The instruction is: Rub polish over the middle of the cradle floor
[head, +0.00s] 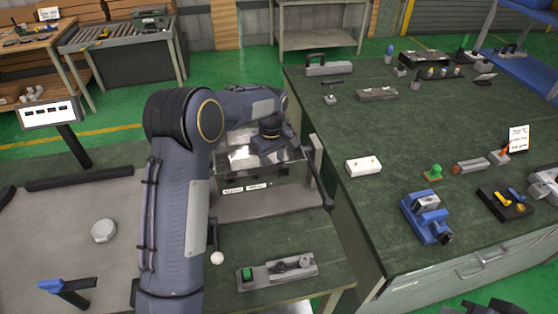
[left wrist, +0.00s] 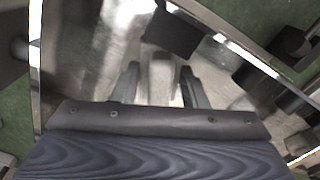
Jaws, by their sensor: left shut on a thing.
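The cradle (head: 240,160) is a shiny metal-walled bay on the bench at the middle of the head view, with two white labels on its front. My left arm reaches across it, and the hand is over it; the fingertips are hidden there. In the left wrist view my left gripper (left wrist: 158,88) is shut on a pale grey block (left wrist: 160,72) between its two fingers. The shiny, streaked cradle floor (left wrist: 108,50) lies beyond them. A dark square piece (left wrist: 172,36) shows just past the block; I cannot tell whether they join. Contact with the floor is unclear. My right gripper is not seen.
A dark bar with a knob (head: 327,203) stands at the cradle's right. A grey fixture with a green part (head: 278,271) lies in front. The green bench (head: 330,150) at right holds many tools, including a blue vise (head: 427,217). A grey tray with a round puck (head: 103,231) is at left.

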